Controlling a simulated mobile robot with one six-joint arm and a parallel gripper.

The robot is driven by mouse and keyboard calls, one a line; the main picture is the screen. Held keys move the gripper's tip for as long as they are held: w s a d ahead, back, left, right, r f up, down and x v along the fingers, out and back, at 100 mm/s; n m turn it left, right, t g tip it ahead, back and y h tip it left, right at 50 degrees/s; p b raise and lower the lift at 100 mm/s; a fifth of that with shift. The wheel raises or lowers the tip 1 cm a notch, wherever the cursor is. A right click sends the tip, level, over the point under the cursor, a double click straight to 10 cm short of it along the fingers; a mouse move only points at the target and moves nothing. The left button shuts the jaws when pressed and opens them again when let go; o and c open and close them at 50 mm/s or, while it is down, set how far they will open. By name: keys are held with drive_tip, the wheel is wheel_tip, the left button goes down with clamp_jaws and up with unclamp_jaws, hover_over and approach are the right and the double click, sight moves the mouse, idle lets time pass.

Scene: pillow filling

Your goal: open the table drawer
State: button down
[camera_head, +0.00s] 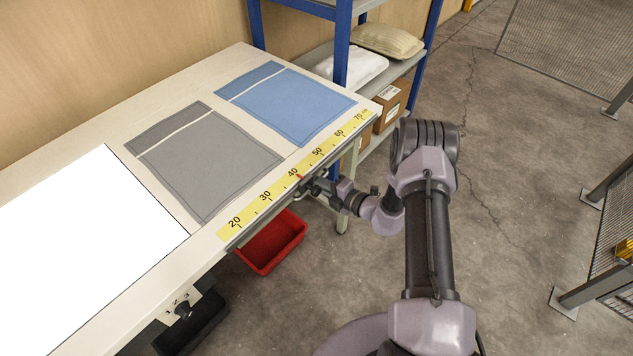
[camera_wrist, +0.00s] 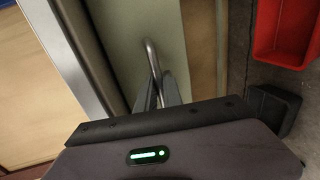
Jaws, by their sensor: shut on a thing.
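The table (camera_head: 120,122) has a pale top with a yellow ruler strip along its front edge. My gripper (camera_head: 309,186) is at this front edge, just under the ruler near its 40 mark. In the wrist view my gripper (camera_wrist: 160,92) has its fingers closed on a bent metal bar handle (camera_wrist: 150,52). The handle stands in front of a pale greenish panel (camera_wrist: 135,28), which looks like the drawer front. In the head view the tabletop hides the drawer. I cannot tell how far it is out.
A grey cloth cover (camera_head: 208,165) and a blue one (camera_head: 290,105) lie flat on the table. A red bin (camera_head: 272,243) is on the floor below the front edge. A blue-framed shelf (camera_head: 342,50) holds pillows and boxes.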

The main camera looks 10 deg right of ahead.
drive_tip(key=f+p+v, duration=0.1)
drive_tip(key=f+v, duration=0.1)
drive_tip(key=v, duration=1)
drive_tip(key=s+f+p+v, duration=0.1)
drive_tip(key=f+v, duration=0.2)
drive_tip(key=v, duration=1)
drive_tip(key=shift+s+d+p, duration=0.25)
drive_tip(key=shift+d+p, duration=0.1)
drive_tip(key=shift+d, duration=0.1)
drive_tip(key=shift+f, duration=0.1)
drive_tip(key=c, duration=1.5)
unclamp_jaws()
drive_tip(key=p+v, duration=0.3)
drive_tip(key=v, duration=1.4)
drive_tip(key=shift+s+p, duration=0.15)
drive_tip(key=shift+p, duration=0.15)
drive_tip(key=shift+d, duration=0.15)
